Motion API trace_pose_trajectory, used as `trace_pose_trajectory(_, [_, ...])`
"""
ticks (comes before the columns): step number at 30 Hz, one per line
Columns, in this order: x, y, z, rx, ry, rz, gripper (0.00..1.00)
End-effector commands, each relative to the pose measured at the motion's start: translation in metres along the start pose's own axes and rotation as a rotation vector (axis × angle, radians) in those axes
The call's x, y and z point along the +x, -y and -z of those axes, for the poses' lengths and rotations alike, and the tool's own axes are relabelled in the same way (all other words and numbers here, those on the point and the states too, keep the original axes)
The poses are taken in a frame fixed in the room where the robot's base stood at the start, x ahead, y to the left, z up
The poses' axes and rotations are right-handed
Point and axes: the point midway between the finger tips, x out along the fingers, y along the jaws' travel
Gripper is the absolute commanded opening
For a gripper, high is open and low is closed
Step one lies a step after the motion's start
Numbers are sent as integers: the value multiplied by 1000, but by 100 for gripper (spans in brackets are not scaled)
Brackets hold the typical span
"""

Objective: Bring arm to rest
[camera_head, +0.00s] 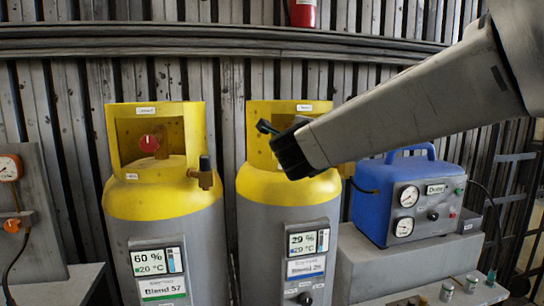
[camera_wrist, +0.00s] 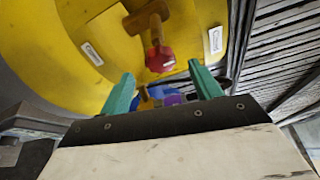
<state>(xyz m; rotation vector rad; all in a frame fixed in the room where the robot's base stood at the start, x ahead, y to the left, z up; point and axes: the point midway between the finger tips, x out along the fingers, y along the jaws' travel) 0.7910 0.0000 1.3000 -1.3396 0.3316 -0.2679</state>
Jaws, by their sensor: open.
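My arm (camera_head: 410,115) reaches in from the upper right. My gripper (camera_head: 280,145) is in front of the yellow top of the right gas cylinder (camera_head: 290,188) and hides the valve there. In the wrist view my gripper (camera_wrist: 160,70) has two teal fingers standing apart. A red valve knob (camera_wrist: 160,60) on a brass stem shows just beyond the fingertips, inside a yellow collar (camera_wrist: 85,70). I see nothing held. Small blue and purple shapes show between the fingers, too unclear to name.
The left cylinder (camera_head: 165,195) has a red knob (camera_head: 149,143) and a display of 60 %. A blue gauge unit (camera_head: 405,195) stands on a grey block at right. A gauge panel (camera_head: 25,210) is at far left. A ribbed metal wall (camera_head: 225,80) closes the back.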

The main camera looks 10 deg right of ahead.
Motion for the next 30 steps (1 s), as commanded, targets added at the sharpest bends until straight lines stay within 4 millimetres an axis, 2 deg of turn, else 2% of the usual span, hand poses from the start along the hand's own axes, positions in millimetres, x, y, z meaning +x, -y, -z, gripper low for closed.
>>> trace_pose_trajectory(2, [0, -1, -1, -15, 5, -5, 63])
trace_pose_trajectory(5, [-1, -11, -15, -79, 77, -49, 63])
trace_pose_trajectory(8, [-9, -40, -41, -234, 239, -135, 63])
trace_pose_trajectory(10, [-28, -65, -59, -386, 398, -201, 63])
trace_pose_trajectory(12, [-54, -89, -66, -555, 562, -266, 63])
trace_pose_trajectory(15, [-98, -123, -57, -799, 781, -360, 63])
trace_pose_trajectory(17, [-126, -142, -41, -944, 903, -420, 63])
trace_pose_trajectory(19, [-161, -162, -14, -1112, 1036, -500, 63])
trace_pose_trajectory(23, [-224, -190, 59, -1399, 1243, -679, 63])
trace_pose_trajectory(27, [-279, -201, 141, -1620, 1369, -891, 63])
trace_pose_trajectory(30, [-307, -200, 188, -1707, 1376, -1013, 63])
